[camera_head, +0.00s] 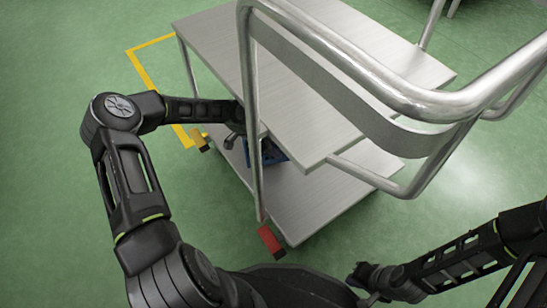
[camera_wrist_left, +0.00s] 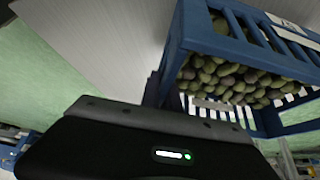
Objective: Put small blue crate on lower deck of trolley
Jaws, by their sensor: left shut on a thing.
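The small blue crate (camera_head: 268,154) is mostly hidden under the trolley's upper deck (camera_head: 330,50); only a corner shows in the head view. In the left wrist view the crate (camera_wrist_left: 180,45) is close up, with slatted sides and full of green and dark olives. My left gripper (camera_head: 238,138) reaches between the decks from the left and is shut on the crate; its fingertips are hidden. The crate is over the lower deck (camera_head: 310,200), but I cannot tell whether it touches it. My right gripper (camera_head: 367,284) is low at the front, away from the trolley; its jaw opening is unclear.
The trolley's tubular handle (camera_head: 350,75) rises at the near side, and its post stands close to my left gripper. A red-marked caster (camera_head: 270,240) is at the near corner. Yellow floor tape (camera_head: 143,70) runs at the left.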

